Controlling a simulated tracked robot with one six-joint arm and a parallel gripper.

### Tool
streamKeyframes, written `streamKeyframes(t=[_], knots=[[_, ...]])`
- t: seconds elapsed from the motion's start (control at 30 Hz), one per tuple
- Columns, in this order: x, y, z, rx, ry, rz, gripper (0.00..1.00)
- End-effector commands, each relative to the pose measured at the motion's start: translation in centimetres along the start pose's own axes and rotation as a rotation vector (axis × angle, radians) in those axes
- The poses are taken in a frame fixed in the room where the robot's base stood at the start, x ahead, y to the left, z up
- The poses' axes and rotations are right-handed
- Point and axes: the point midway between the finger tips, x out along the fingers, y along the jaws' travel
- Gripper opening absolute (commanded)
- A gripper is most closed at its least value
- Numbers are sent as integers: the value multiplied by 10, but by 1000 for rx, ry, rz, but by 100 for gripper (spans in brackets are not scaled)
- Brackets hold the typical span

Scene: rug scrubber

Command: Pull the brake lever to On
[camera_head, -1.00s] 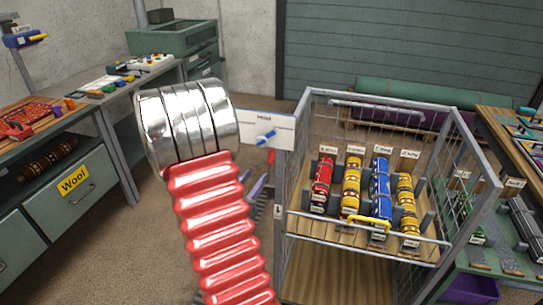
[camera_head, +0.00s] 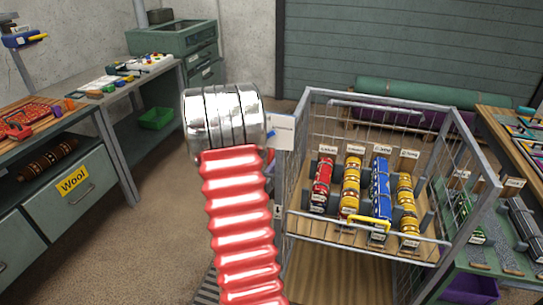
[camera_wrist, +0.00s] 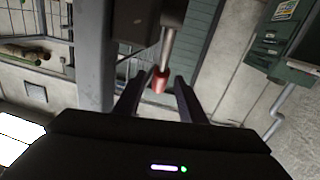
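In the wrist view a metal rod with a red knob (camera_wrist: 160,81), which looks like the brake lever, hangs down from a dark block. My gripper (camera_wrist: 160,90) is open, with one finger on each side of the knob. Gaps show between the knob and both fingers, and how deep the knob sits between them is hard to tell. In the head view my arm covers my gripper and the lever. Part of a white sign plate (camera_head: 284,132) with a blue pointer (camera_head: 270,133) shows just right of my arm.
A wire cage cart (camera_head: 372,254) stands right of my arm, carrying several red, yellow and blue rollers. A workbench with a drawer labelled Wool (camera_head: 72,184) is at left. A green bin (camera_head: 156,118) sits on a low shelf. The floor between bench and arm is clear.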

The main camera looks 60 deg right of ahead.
Motion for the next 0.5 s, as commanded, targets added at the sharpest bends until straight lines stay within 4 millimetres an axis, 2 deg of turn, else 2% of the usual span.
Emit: streamKeyframes(t=[0.2, 0.5], knots=[[18, 0, 0, 0, 0, 0, 37], [20, 0, 0, 0, 0, -1, 37]])
